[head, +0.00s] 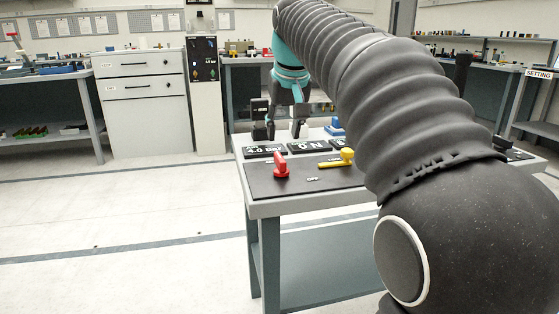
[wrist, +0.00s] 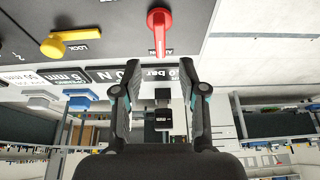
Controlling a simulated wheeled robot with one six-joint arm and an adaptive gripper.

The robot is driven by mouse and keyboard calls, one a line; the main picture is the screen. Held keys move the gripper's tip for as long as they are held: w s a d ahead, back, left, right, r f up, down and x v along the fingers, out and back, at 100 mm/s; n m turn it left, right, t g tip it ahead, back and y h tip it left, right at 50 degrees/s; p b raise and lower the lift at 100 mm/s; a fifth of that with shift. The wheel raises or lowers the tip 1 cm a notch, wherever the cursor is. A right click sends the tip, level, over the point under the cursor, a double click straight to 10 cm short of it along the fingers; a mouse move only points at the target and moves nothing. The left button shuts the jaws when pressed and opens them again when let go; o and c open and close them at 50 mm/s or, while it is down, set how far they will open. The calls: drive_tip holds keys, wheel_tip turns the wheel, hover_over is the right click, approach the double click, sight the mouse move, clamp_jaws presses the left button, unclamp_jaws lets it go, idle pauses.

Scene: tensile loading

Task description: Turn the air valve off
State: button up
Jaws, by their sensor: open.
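The air valve is a red handle (head: 281,167) standing on a dark panel on the near left of the grey table. In the wrist view the red handle (wrist: 158,28) is at the top centre, pointing down the picture, with a small label beside its tip. My gripper (head: 282,131) hangs over the table's far edge, behind the handle. In the wrist view my gripper (wrist: 160,92) has its fingers wide apart, with the handle beyond the tips and roughly centred between them. The fingers are empty and do not touch the handle.
A yellow LOCK lever (head: 340,157) sits right of the red handle. Black display plates (head: 264,151) line the panel's far side, and a blue piece (head: 334,128) is behind them. My arm hides the table's right part. The floor left of the table is clear.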

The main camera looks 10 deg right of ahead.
sight(280, 157)
drive_tip(key=b+x, duration=0.1)
drive_tip(key=x, duration=0.7)
drive_tip(key=shift+w+f+b, duration=0.1)
drive_tip(key=shift+f+b, duration=0.1)
drive_tip(key=shift+b, duration=0.1)
drive_tip(key=shift+c, duration=0.3)
clamp_jaws()
